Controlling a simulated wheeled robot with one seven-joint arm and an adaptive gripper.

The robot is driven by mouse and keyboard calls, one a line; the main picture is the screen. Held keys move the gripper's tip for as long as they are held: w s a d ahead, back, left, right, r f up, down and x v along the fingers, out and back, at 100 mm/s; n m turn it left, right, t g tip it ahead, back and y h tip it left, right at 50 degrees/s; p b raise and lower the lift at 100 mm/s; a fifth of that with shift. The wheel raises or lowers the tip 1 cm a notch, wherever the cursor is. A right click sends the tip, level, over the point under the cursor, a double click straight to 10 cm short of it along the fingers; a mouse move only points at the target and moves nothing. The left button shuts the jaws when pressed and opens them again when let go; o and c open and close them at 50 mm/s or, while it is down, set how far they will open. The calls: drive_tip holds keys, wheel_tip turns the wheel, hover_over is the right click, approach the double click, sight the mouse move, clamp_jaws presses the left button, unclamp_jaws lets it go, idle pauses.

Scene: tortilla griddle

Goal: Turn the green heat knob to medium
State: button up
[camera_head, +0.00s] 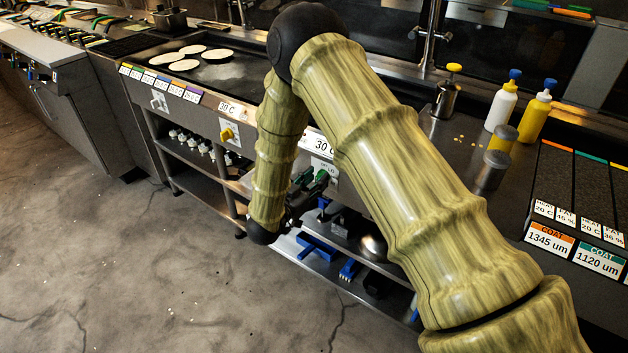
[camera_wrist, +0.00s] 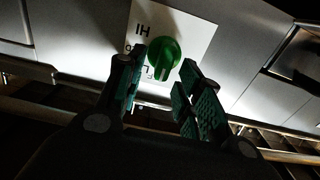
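The green heat knob (camera_wrist: 163,57) sits on a white label plate (camera_wrist: 192,28) on the metal front panel. The plate reads "HI" at the upper left of the knob; the lettering below it is partly hidden. My gripper (camera_wrist: 160,88) is open in the wrist view, with its green-padded fingers apart and the knob in the gap just beyond the tips. I cannot tell whether a finger touches it. In the head view my gripper (camera_head: 312,185) is at the front panel under the "30 C" display, and my arm hides much of that panel. The green there cannot be told apart as knob or finger pads.
A yellow knob (camera_head: 227,134) is on the panel to the left. Several tortillas lie on the griddle (camera_head: 235,68). Lower shelves (camera_head: 300,262) hold blue items beneath the gripper. Bottles (camera_head: 502,105) and a coating station (camera_head: 570,190) stand at right.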

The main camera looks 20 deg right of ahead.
drive_tip(key=shift+d, duration=0.1)
clamp_jaws()
drive_tip(key=shift+f+m, duration=0.1)
drive_tip(key=shift+m, duration=0.2)
drive_tip(key=shift+s+d+f+m+b, duration=0.2)
drive_tip(key=shift+m+b, duration=1.45)
drive_tip(key=shift+m, duration=0.9)
drive_tip(key=shift+s+d+f+m+b, duration=0.1)
drive_tip(key=shift+s+f+m+b, duration=0.15)
drive_tip(key=shift+m+b, duration=1.85)
drive_tip(key=shift+s+d+f+m+b, duration=0.2)
drive_tip(key=shift+m+b, duration=1.05)
drive_tip(key=shift+m, duration=1.7)
